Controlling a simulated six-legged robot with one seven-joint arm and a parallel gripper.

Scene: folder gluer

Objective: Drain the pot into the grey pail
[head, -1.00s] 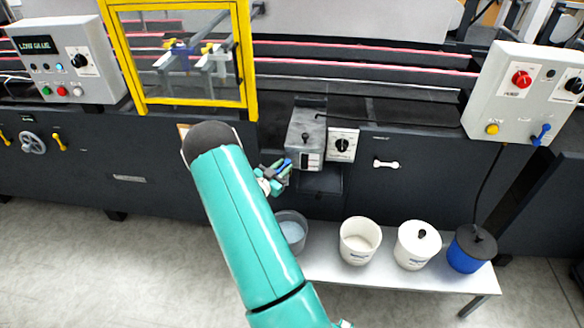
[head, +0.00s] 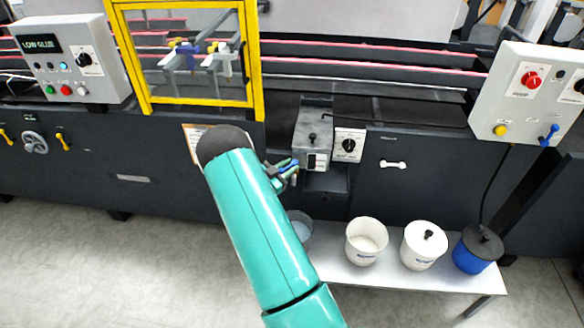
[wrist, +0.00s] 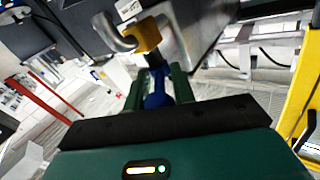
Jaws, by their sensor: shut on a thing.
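The pot (head: 310,152) is a grey metal box with a black-knobbed lid, mounted on the front of the dark machine. In the wrist view a blue valve handle (wrist: 157,88) sits below a brass-yellow valve body (wrist: 147,37) with a grey bent pipe. My gripper (head: 284,172) is at the pot's lower left side, its green fingers shut on the blue handle. The grey pail (head: 309,222) stands on the bench below, partly hidden by my arm. Something pale bluish shows inside it. I cannot see any flow from the valve.
A white bench (head: 400,283) carries an open white pail (head: 366,255), a lidded white pail (head: 419,256) and a blue pail with a dark lid (head: 472,262). A dial box (head: 349,145) is right of the pot. A yellow-framed guard (head: 257,60) stands upper left.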

